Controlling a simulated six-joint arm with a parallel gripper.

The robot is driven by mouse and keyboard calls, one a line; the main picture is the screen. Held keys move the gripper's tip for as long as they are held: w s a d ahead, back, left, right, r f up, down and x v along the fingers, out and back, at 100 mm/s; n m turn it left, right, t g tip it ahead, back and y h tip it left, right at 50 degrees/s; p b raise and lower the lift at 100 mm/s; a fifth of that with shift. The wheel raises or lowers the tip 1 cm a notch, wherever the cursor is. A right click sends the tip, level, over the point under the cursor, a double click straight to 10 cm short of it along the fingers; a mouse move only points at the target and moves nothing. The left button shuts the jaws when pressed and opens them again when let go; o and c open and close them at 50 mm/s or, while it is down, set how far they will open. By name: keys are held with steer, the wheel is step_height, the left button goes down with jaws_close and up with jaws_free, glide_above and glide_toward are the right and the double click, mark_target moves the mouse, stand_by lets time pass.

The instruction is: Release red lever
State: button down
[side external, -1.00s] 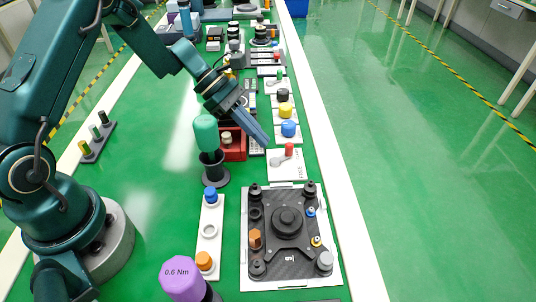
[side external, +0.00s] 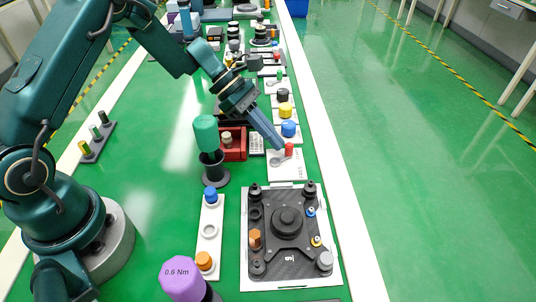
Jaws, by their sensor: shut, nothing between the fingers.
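The red lever (side external: 289,148) is a small red knob standing on a white plate (side external: 285,172) with a grey round part beside it. My gripper (side external: 281,146) is shut and empty, its blue-grey fingers angled down to the right. The fingertips are right beside the red knob, at its left in the picture. I cannot tell whether they touch it.
A black fixture plate (side external: 285,225) lies in front of the white plate. A green-handled tool (side external: 206,133) stands in a dark holder at the left, near a red box (side external: 234,147). Behind are blue (side external: 289,129), yellow (side external: 285,110) and black knobs (side external: 283,95). Open green table lies left.

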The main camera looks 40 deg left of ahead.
steer(key=shift+w+d+m+g, duration=0.2)
steer(key=shift+m+g, duration=0.4)
steer(key=shift+m, duration=0.2)
steer(key=shift+w+d+m+g, duration=0.1)
steer(key=shift+m+g, duration=0.3)
steer(key=shift+m, duration=0.1)
steer(key=shift+d, duration=0.1)
steer(key=shift+w+d, duration=0.1)
steer(key=shift+w, duration=0.05)
steer(key=shift+w+d, duration=0.2)
steer(key=shift+d, duration=0.55)
steer(key=shift+s+a, duration=0.5)
steer(key=shift+s, duration=0.15)
